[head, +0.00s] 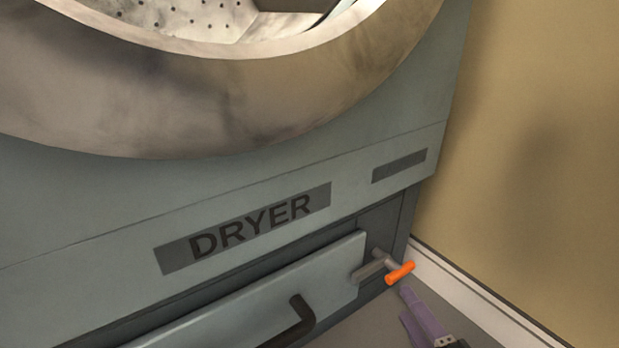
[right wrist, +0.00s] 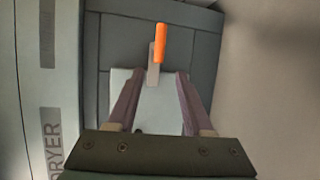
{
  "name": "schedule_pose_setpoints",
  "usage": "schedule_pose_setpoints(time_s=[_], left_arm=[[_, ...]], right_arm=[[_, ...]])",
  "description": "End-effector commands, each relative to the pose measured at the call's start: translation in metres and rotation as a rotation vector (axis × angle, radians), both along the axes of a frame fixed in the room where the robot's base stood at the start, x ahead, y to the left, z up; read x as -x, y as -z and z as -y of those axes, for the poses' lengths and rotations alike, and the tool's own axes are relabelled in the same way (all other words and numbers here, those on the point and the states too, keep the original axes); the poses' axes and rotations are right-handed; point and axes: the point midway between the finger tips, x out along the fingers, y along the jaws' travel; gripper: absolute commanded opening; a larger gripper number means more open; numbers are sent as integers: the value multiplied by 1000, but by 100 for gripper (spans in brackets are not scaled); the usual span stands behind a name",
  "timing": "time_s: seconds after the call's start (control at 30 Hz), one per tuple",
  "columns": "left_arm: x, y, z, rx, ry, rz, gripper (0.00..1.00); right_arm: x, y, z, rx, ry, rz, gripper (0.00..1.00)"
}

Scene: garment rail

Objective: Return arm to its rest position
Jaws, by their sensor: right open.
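My right gripper (head: 405,304) shows in part at the lower right of the head view, its purple fingers just below an orange-tipped lever (head: 400,272). In the right wrist view the gripper (right wrist: 159,77) is open, with its two fingers spread apart and nothing held between them. The orange grip (right wrist: 160,44) of the lever lies beyond the fingertips there, apart from them. The rest of my right arm is mostly out of the picture. My left gripper is in neither view.
The dryer (head: 310,170) fills most of the head view, its round opening above. Below its label, a panel (head: 280,290) with a dark handle (head: 295,325) stands out from the front. A tan wall (head: 540,150) and white skirting (head: 465,295) are close on the right.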

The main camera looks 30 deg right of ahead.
Motion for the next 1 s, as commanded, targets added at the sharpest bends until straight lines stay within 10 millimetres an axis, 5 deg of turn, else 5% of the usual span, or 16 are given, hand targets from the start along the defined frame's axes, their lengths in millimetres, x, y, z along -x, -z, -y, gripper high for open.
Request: schedule_pose_setpoints(time_s=[0.2, 0.77, 0.87, 1.0], left_arm=[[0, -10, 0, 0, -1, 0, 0], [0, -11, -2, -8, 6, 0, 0], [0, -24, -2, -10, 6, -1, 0], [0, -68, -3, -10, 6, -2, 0]], right_arm=[[23, -4, -6, -1, -1, -2, 51], [24, -5, -6, 0, -1, -1, 51], [22, -18, -4, -11, 1, -7, 51], [18, -59, 5, -60, 9, -39, 51]])
